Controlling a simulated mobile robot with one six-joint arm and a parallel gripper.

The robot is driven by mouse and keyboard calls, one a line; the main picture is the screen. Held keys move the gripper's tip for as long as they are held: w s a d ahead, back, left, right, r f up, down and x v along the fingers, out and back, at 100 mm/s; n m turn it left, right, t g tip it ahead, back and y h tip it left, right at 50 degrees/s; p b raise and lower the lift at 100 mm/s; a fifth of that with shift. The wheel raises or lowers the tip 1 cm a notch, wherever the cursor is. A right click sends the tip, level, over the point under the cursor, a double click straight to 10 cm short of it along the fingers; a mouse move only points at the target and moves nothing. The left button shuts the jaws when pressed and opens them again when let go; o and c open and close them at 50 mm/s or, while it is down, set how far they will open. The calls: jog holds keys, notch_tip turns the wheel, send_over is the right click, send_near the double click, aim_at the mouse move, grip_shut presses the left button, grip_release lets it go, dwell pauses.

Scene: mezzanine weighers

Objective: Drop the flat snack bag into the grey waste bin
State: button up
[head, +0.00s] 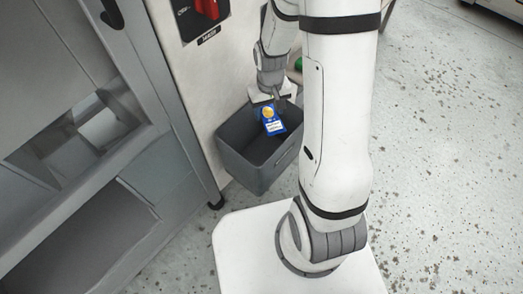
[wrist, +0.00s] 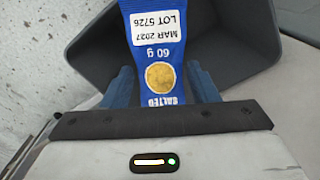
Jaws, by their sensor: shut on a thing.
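The flat snack bag (head: 270,121) is blue with a yellow disc and a white label. My gripper (head: 267,103) is shut on one end of it, and the bag hangs down from the fingers over the open grey waste bin (head: 243,168). In the wrist view the bag (wrist: 158,45) sits between the two blue-grey fingers of my gripper (wrist: 162,88), its printed label facing the camera. The dark inside of the bin (wrist: 95,50) shows behind and around the bag. The bin looks empty where I can see inside; my arm hides part of its right side.
A grey metal machine frame (head: 150,130) stands left of the bin. A pale panel with a red switch (head: 207,8) rises behind it. A small green thing (head: 298,64) shows partly behind my arm. Speckled floor (head: 450,150) is clear at the right.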

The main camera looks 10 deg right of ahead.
aim_at(269, 113)
jog(key=shift+f+b, duration=0.85)
jog(key=shift+f, duration=0.7)
jog(key=o, duration=1.1)
jog(key=shift+c, duration=0.2)
jog(key=shift+r, duration=0.1)
notch_tip(269, 113, up, 8)
jog(key=shift+f+p, duration=0.1)
jog(key=shift+p, duration=1.15)
